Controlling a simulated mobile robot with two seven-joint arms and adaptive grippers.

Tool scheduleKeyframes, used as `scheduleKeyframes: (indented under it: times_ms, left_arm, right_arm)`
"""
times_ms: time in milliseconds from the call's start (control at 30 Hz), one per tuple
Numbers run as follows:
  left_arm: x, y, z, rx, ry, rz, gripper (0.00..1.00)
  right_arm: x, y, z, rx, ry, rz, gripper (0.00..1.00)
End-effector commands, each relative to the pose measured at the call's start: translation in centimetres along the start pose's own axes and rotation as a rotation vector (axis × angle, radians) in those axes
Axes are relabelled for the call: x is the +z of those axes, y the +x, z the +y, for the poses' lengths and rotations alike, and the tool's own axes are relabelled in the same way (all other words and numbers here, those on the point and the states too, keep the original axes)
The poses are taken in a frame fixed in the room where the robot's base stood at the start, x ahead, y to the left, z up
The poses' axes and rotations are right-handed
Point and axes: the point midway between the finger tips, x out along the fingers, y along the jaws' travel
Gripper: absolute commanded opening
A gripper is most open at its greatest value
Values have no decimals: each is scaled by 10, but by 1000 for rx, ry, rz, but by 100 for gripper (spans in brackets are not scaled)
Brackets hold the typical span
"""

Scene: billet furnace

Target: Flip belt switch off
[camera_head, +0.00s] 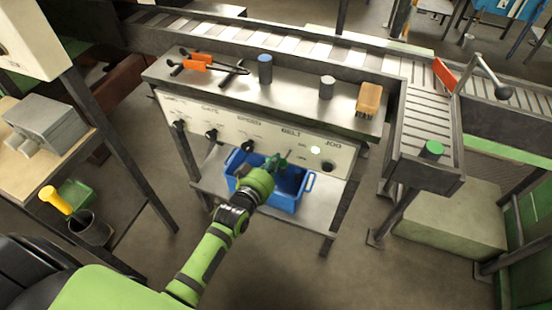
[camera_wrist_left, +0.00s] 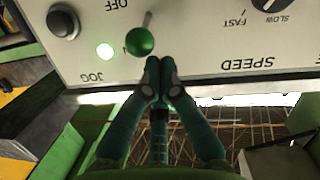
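The control panel (camera_head: 225,135) under the steel bench top carries the belt switch, a short metal lever with a green ball knob (camera_wrist_left: 140,41). In the left wrist view the knob sits lower than the printed OFF label (camera_wrist_left: 115,5), and a green light (camera_wrist_left: 105,50) glows beside it. My left gripper (camera_wrist_left: 166,64) has its fingertips together, with nothing seen between them. The tips are just beside the knob; I cannot tell whether they touch it. In the head view the left gripper (camera_head: 278,163) reaches the panel and partly hides the switch. My right gripper is out of view.
A black jog button (camera_wrist_left: 63,22) and a speed dial (camera_wrist_left: 272,3) flank the switch. A blue crate (camera_head: 288,198) stands on the shelf below the panel. Orange-handled tongs (camera_head: 198,62), cylinders and a brush (camera_head: 369,99) lie on the bench top. A roller conveyor (camera_head: 425,120) is at right.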

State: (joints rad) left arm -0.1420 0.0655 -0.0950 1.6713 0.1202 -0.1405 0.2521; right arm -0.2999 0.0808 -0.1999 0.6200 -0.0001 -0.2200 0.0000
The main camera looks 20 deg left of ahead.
Motion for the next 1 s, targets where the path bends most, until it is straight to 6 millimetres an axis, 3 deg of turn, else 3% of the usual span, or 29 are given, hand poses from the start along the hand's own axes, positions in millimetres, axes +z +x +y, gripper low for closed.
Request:
scheduleKeyframes:
  times_ms: [33, 100, 233, 400, 700, 1000]
  left_arm:
    - [14, 1, -4, 14, 5, 42, 0]
    - [18, 0, -5, 36, 10, 110, 0]
    - [22, 0, -6, 77, 20, 237, 0]
    - [26, -2, -8, 78, 18, 241, 0]
    - [42, -1, -13, 113, 29, 355, 0]
    - [48, 0, -15, 117, 29, 367, 0]
  right_arm:
    - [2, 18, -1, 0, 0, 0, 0]
    - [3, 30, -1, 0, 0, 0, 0]
    - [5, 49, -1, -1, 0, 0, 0]
    - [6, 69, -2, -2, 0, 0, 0]
    - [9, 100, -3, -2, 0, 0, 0]
    - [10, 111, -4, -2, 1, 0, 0]
